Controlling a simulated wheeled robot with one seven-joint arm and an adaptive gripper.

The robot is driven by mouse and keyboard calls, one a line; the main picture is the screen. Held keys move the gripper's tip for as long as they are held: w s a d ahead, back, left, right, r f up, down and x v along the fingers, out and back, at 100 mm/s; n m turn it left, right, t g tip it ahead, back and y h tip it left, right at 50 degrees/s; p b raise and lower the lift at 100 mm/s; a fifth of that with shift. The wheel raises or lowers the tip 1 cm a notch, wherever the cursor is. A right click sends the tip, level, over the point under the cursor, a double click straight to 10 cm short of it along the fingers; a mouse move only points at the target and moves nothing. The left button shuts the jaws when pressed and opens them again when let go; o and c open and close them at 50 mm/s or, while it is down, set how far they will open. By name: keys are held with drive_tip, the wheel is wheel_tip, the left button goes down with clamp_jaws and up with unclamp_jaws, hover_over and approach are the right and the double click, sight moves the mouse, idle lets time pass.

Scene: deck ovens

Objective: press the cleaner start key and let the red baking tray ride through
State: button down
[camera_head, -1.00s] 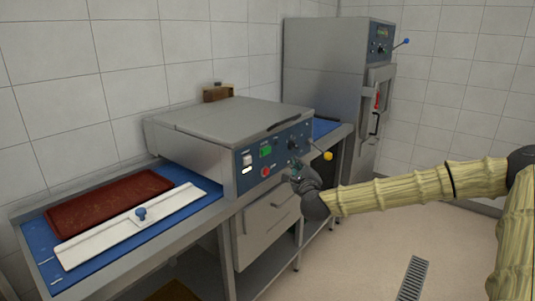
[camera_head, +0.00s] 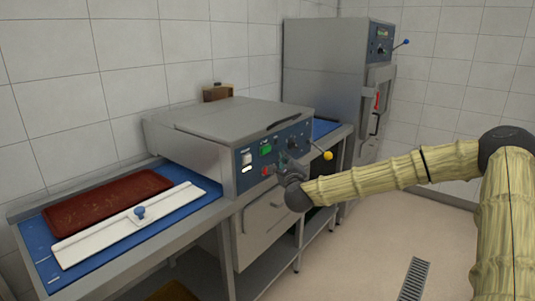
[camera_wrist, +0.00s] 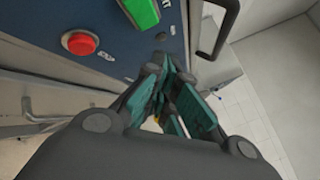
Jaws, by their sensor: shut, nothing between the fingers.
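The red baking tray (camera_head: 105,202) lies flat on the blue belt (camera_head: 40,262) at the left, outside the cleaner (camera_head: 230,125). The cleaner's dark blue front panel has a green key (camera_head: 265,149) and a round red button (camera_head: 265,170) below it. In the wrist view the green key (camera_wrist: 140,12) is at the top edge, partly cut off, with the red button (camera_wrist: 80,42) to its left. My gripper (camera_head: 280,167) is shut and empty, close in front of the panel, right of the red button. In the wrist view its fingertips (camera_wrist: 160,65) are below the green key; contact cannot be told.
A white bar (camera_head: 130,225) with a blue knob lies on the belt in front of the tray. A yellow-knobbed lever (camera_head: 327,155) sticks out at the panel's right. A tall steel oven (camera_head: 335,80) stands behind. The floor at the right is clear around a drain grate (camera_head: 414,280).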

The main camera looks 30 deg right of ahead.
sight(266, 150)
drive_tip(key=w, duration=0.1)
drive_tip(key=w+a+b, duration=0.1)
drive_tip(key=w, duration=0.1)
drive_tip(key=shift+a, duration=0.2)
drive_tip(key=shift+w+b, duration=0.15)
drive_tip(key=shift+b, duration=0.3)
idle(1.1)
drive_tip(key=shift+w+a, duration=0.2)
drive_tip(key=shift+w, duration=0.1)
